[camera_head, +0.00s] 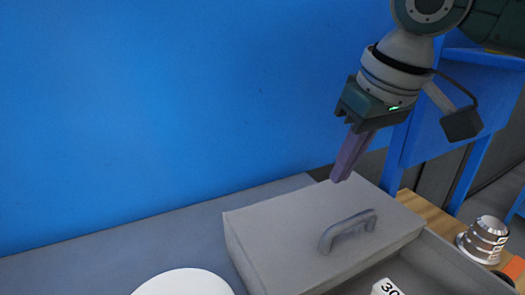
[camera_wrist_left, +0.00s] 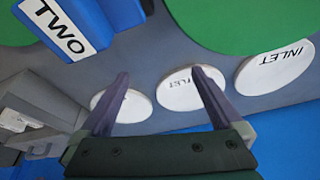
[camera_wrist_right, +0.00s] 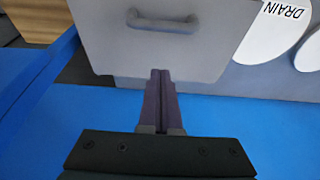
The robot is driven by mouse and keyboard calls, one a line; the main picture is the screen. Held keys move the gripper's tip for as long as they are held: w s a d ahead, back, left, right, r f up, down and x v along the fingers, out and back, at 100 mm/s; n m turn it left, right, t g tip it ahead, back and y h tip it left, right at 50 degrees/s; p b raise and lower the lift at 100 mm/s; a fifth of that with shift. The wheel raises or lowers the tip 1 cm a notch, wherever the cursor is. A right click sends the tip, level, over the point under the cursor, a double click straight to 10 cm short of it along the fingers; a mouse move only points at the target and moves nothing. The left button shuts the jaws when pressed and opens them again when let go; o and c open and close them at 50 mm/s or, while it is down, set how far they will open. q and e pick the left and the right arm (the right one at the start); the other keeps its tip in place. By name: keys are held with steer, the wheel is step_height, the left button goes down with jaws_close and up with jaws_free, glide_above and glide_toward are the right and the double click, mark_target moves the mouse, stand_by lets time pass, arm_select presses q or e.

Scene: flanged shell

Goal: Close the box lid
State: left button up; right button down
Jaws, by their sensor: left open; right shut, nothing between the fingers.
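The grey box lid (camera_head: 285,220) has a bar handle (camera_head: 345,230) on its face and sits at the bottom centre of the head view. Beside it, to the lower right, an open grey interior (camera_head: 435,262) shows, with a white piece marked "30" (camera_head: 385,287) at its edge. My right gripper (camera_head: 341,178) is shut and empty, its tips by the lid's far edge. In the right wrist view the closed fingers (camera_wrist_right: 161,75) overlap the edge of the lid (camera_wrist_right: 165,50); contact cannot be told. My left gripper (camera_wrist_left: 160,73) is open and empty above white discs.
White labelled discs lie on the grey surface, including one marked INLET (camera_wrist_left: 275,68) and one marked DRAIN (camera_wrist_right: 275,28). A sign reads TWO (camera_wrist_left: 60,25). A silver ribbed part (camera_head: 484,240) stands on wood at the right. A blue wall (camera_head: 150,110) rises behind.

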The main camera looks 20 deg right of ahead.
mark_target(319, 213)
steer(key=b+x, duration=0.1)
steer(key=x, duration=0.6)
steer(key=shift+s, duration=0.1)
steer(key=s, duration=0.1)
steer(key=s+r+p, duration=0.1)
steer(key=shift+s+d, duration=0.2)
steer(key=shift+s, duration=0.1)
arm_select(q)
steer(key=shift+a, duration=0.1)
arm_select(e)
steer(key=shift+s, duration=0.65)
